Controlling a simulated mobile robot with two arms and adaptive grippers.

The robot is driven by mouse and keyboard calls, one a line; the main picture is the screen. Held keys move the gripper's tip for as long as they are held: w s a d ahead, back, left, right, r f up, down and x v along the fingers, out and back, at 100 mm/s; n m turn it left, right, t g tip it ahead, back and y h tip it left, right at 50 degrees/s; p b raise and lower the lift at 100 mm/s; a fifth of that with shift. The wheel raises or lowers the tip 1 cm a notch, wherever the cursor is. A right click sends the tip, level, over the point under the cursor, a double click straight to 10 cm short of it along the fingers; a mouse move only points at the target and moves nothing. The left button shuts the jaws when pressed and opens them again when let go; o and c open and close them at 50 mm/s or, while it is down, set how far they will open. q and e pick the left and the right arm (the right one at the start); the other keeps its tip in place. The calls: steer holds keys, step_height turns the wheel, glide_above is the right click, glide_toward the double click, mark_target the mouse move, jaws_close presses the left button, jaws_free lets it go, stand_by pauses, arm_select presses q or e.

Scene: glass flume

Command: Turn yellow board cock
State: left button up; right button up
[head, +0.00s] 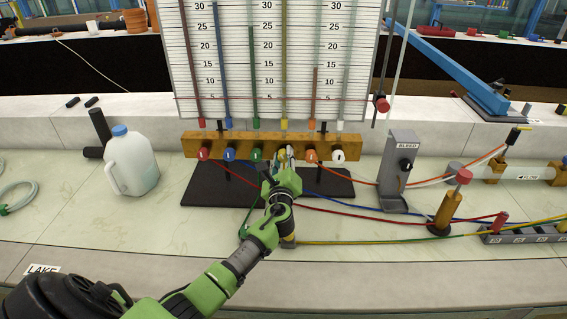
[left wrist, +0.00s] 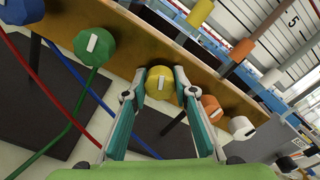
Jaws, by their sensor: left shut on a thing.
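The yellow board cock (left wrist: 160,82) is a round yellow knob with a white mark on its face, set on the wooden bar (left wrist: 112,25). In the left wrist view the fingers of my left gripper (left wrist: 160,75) stand on both sides of it, shut on the knob. In the head view my left gripper (head: 285,158) reaches the bar between the green cock (head: 257,153) and the orange cock (head: 311,155), mostly hiding the yellow one. Above it, the yellow column (head: 284,60) rises on the scale board (head: 270,75). My right gripper is not in view.
The red cock (head: 203,153), blue cock (head: 230,154) and white cock (head: 338,155) sit on the same bar. Coloured hoses run over the dark base plate and bench. A jug (head: 131,165) stands left; the grey bleed stand (head: 398,175) stands right.

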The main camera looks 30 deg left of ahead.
arm_select(q)
steer(key=n+b, duration=0.1)
steer(key=n, duration=0.1)
steer(key=n+b, duration=0.3)
steer(key=n, duration=0.1)
steer(key=shift+f+n, duration=0.25)
steer(key=shift+n, duration=0.05)
steer(key=n+b, duration=0.2)
steer(key=n, duration=0.1)
steer(key=shift+r+n+b, duration=0.1)
steer(key=shift+n+b, duration=0.75)
steer(key=shift+n, duration=0.65)
steer(key=o, duration=1.1)
steer(key=shift+r, duration=0.1)
